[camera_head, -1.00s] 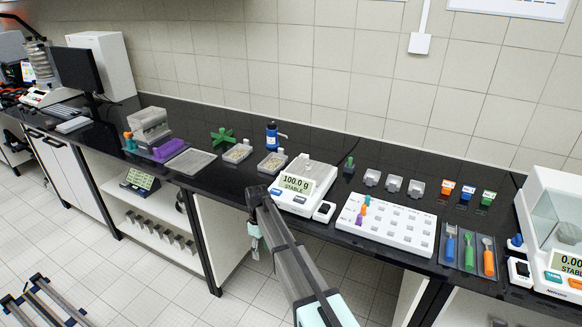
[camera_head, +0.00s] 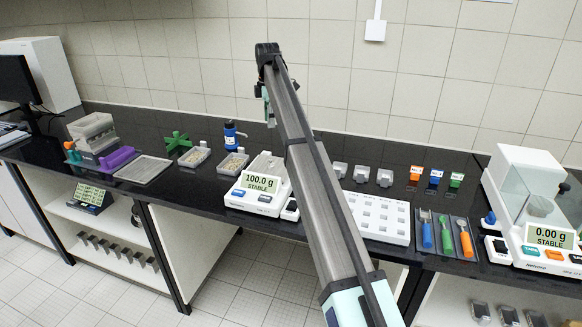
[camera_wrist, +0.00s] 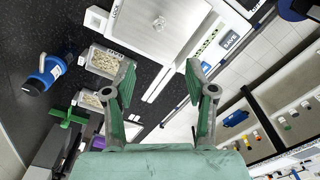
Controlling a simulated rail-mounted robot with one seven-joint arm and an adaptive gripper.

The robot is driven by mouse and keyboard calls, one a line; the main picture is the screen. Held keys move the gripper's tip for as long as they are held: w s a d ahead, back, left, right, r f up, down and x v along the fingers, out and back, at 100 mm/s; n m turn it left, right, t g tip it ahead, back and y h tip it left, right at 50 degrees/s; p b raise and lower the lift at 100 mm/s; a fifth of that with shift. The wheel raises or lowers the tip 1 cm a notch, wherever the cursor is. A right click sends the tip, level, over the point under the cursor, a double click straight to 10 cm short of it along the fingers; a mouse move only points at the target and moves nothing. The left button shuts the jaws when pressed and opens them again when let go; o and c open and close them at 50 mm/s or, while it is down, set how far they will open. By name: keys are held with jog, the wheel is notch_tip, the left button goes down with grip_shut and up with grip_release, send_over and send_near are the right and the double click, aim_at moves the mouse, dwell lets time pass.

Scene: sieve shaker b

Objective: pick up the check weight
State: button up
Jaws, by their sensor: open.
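The balance (camera_head: 258,190) reads 100.0 g STABLE in the head view. In the wrist view its silver pan (camera_wrist: 150,45) is at the top, with a small shiny piece (camera_wrist: 159,23) on it that looks like the check weight. My arm partly covers the balance in the head view, and I cannot make the weight out clearly there. My gripper (camera_wrist: 160,73) is open and empty, its two green fingers apart below the pan in the wrist view. In the head view the gripper (camera_head: 267,100) is raised above the bench, with its fingers partly hidden.
Two trays of pale grains (camera_head: 232,163) and a blue bottle (camera_head: 230,134) stand left of the balance. A white rack (camera_head: 380,217), a tool tray (camera_head: 445,235) and a second balance (camera_head: 540,232) are to the right. My arm crosses in front of the rack.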

jog(key=p, duration=0.3)
send_near(271, 159)
notch_tip(271, 159, down, 5)
jog(key=shift+f, duration=0.15)
jog(key=shift+w+f+p, duration=0.1)
jog(key=shift+f+p, duration=1.2)
jog(key=shift+f, duration=1.3)
grip_shut()
